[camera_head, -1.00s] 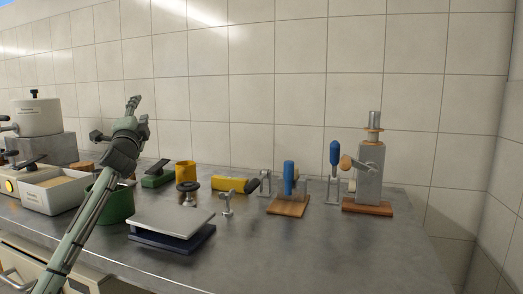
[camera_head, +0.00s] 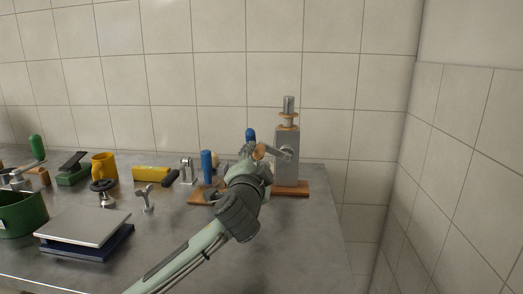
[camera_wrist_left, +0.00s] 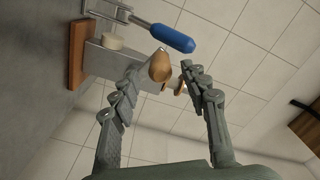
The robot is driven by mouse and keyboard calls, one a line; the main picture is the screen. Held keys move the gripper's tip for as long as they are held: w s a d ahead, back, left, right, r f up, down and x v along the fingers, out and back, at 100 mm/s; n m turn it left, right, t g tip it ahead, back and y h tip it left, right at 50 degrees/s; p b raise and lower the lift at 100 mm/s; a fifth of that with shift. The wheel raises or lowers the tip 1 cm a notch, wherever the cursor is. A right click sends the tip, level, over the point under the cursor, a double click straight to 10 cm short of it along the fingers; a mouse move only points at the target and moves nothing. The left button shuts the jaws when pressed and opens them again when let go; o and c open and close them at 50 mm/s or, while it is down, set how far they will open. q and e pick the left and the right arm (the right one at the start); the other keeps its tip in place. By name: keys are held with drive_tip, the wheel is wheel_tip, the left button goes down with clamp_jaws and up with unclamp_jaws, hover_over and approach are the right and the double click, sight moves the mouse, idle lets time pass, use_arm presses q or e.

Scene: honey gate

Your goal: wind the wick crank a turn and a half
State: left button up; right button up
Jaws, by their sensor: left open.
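The wick crank is on a grey upright block (camera_head: 288,150) on a wooden base (camera_head: 290,188), with a metal cylinder and wooden discs on top. Its wooden knob (camera_head: 260,151) is on a metal crank arm (camera_head: 281,153) at the block's left side. My left gripper (camera_head: 256,158) is open at the knob. In the left wrist view the knob (camera_wrist_left: 160,65) shows close to the fingertips, nearer the left finger of the open gripper (camera_wrist_left: 173,73). I cannot tell whether a finger touches it. The crank arm is mostly hidden in that view. My right gripper is not in view.
A blue-handled clamp (camera_wrist_left: 172,37) stands close beside the crank block. Another blue handle (camera_head: 207,165) on a wooden board is to the left. The bench's right front is clear.

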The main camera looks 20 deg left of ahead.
use_arm(q)
drive_tip(key=shift+x, duration=2.25)
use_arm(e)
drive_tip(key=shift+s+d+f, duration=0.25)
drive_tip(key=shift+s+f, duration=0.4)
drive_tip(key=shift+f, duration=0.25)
use_arm(q)
drive_tip(key=shift+c, duration=0.6)
clamp_jaws()
